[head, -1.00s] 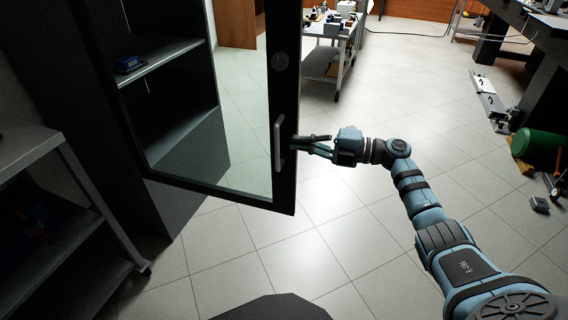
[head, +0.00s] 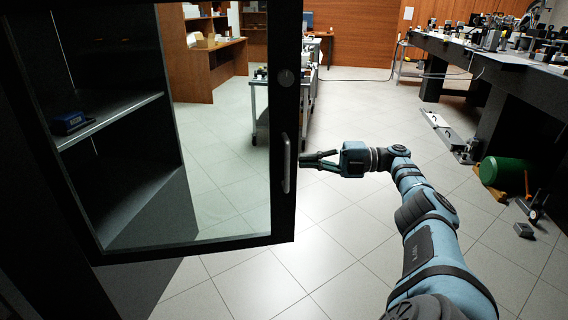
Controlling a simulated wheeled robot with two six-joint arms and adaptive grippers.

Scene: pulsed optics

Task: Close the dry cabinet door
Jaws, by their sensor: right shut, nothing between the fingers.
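The dry cabinet (head: 130,108) stands at the left, dark, with shelves inside. Its glass door (head: 276,225) has a black frame and stands open, swung out toward me. A vertical metal handle (head: 286,163) is on the door's right frame, with a round lock above it. My right gripper (head: 306,160) is at the right of the door frame, beside the handle. Its fingers are shut and hold nothing. Whether the fingertips touch the frame or handle I cannot tell. My left gripper is not in view.
A cart (head: 262,105) stands behind the door. An optics bench (head: 480,58) and a green cylinder (head: 505,172) are at the right. The tiled floor in the middle is clear.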

